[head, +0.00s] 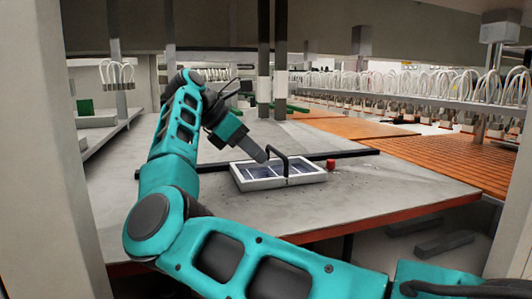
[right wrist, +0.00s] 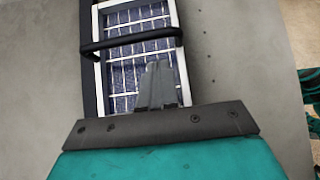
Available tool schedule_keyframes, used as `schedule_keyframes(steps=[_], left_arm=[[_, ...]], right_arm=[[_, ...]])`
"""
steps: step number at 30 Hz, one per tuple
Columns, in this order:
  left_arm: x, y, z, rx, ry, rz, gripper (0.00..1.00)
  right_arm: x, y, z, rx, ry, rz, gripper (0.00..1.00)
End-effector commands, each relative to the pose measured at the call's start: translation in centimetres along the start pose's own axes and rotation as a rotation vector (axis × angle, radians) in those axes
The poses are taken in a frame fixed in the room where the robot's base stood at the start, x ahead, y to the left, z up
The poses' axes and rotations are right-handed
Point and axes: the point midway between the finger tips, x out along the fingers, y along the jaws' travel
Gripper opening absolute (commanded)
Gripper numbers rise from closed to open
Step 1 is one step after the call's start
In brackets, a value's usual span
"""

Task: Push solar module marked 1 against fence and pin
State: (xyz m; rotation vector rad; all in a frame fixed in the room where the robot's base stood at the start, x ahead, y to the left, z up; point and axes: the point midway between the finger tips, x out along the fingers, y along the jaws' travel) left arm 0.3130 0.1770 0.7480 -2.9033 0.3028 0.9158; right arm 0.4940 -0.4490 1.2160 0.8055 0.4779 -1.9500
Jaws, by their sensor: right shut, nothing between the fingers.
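The solar module (head: 254,185) lies flat on the grey table, a white frame around blue cells with a black handle (head: 279,150) arching over it. I cannot make out a number on it. A black fence bar (head: 348,154) runs behind it. In the right wrist view, the module (right wrist: 135,75) lies close along a black strip (right wrist: 87,70); I cannot tell whether they touch. A red pin-like piece (head: 331,164) stands off the module's right end. My right gripper (head: 263,156) is shut and empty, its tips (right wrist: 158,66) over the module beside the handle. My left gripper is out of view.
The grey table (head: 400,190) is bare to the module's right and front, with small holes in its top. Dark posts (head: 264,85) rise behind it. Orange slatted surfaces (head: 440,155) and a rail of white hoses (head: 420,85) lie at the back right.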

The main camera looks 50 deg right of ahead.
Motion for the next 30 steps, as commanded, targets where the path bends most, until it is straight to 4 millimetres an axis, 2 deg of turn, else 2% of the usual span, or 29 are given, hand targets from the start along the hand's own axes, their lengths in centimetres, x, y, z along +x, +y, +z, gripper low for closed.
schedule_keyframes(steps=[1,6,20,30], left_arm=[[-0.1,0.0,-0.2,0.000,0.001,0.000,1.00],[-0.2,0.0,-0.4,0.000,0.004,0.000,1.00],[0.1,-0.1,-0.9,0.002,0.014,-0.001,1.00],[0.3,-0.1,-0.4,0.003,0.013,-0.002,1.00]], right_arm=[[0.5,0.0,0.7,0.003,0.000,-0.001,0.00],[1.5,0.0,1.6,-0.001,0.000,0.000,0.00],[1.9,0.0,2.0,0.000,0.000,0.000,0.00],[5.2,0.0,5.2,0.001,0.002,-0.001,0.00]])
